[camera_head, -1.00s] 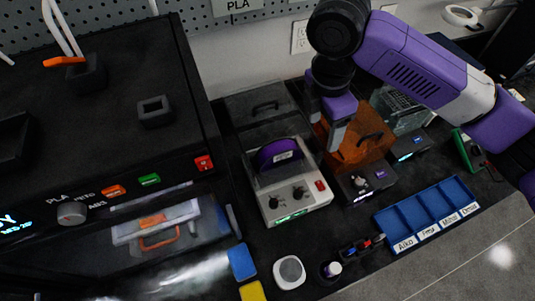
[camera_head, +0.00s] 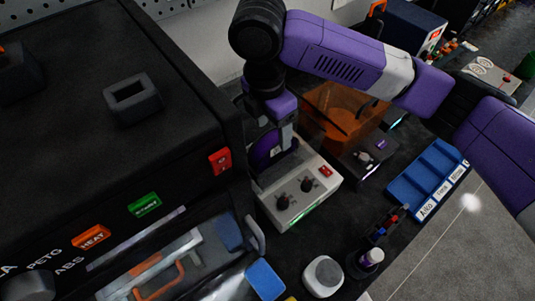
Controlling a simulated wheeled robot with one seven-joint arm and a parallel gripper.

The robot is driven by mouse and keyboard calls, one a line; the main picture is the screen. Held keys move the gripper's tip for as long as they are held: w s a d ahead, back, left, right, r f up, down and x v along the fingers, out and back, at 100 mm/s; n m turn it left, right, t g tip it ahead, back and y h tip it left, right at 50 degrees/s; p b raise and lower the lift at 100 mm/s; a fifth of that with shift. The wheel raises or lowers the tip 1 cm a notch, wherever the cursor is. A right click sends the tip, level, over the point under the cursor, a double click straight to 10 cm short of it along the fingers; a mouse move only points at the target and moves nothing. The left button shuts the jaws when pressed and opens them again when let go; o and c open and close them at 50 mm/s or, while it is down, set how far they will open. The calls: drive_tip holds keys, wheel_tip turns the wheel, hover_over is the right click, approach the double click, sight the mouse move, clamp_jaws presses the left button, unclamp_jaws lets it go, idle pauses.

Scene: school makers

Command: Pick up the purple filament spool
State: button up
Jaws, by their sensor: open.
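The purple filament spool (camera_head: 266,149) stands upright in the back of a white device (camera_head: 317,193) with two black knobs and a red switch. My gripper (camera_head: 281,130) points down over the spool's right part, and its near finger covers some of it. The jaws are open; the far finger is mostly hidden, so I cannot tell whether the fingers straddle the spool or touch it.
A large black machine (camera_head: 110,120) with coloured buttons stands close on the left. An orange translucent box (camera_head: 340,112) is right of the white device. A blue compartment tray (camera_head: 425,178) and a round white item (camera_head: 323,275) lie nearer the front.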

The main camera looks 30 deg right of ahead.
sight(273, 152)
drive_tip(key=f, duration=0.5)
drive_tip(key=d+f, duration=0.1)
drive_tip(key=f, duration=0.1)
drive_tip(key=shift+w+f+p, duration=0.15)
drive_tip(key=shift+w+p, duration=0.15)
drive_tip(key=shift+p, duration=0.05)
drive_tip(key=shift+c, duration=0.5)
clamp_jaws()
